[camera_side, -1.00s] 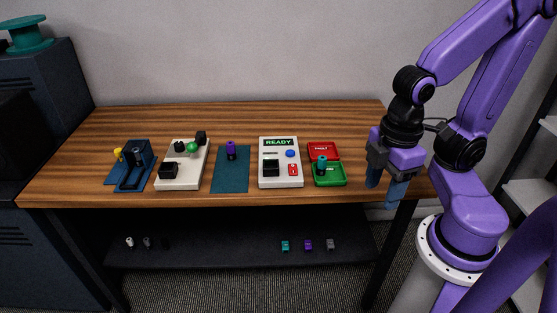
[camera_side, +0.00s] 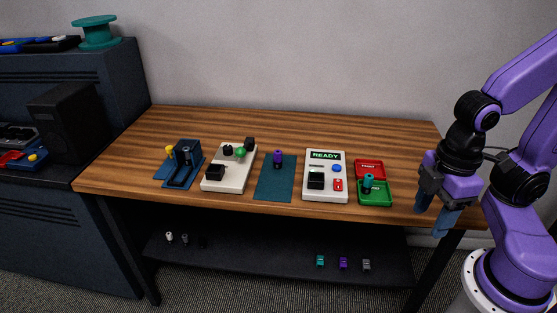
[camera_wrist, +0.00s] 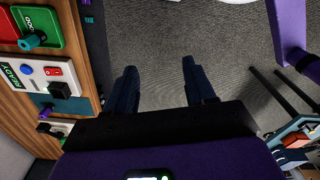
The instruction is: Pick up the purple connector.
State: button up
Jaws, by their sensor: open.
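The purple connector (camera_side: 278,160) stands upright on the teal mat (camera_side: 275,186) in the middle of the table. It also shows at the left of the wrist view (camera_wrist: 45,113). Another small purple piece (camera_side: 343,263) lies on the lower shelf. My gripper (camera_side: 430,219) is open and hangs at the table's right front edge, well to the right of the mat. In the wrist view my gripper (camera_wrist: 159,72) has nothing between its fingers; the carpet shows behind them.
Left of the mat are a white block with knobs (camera_side: 215,184) and a blue fixture (camera_side: 187,165). Right of it are the READY tester (camera_side: 325,190) and a red and green tray (camera_side: 374,198) with a teal connector (camera_side: 368,183). The table's back is clear.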

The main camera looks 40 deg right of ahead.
jog(key=shift+o, duration=0.5)
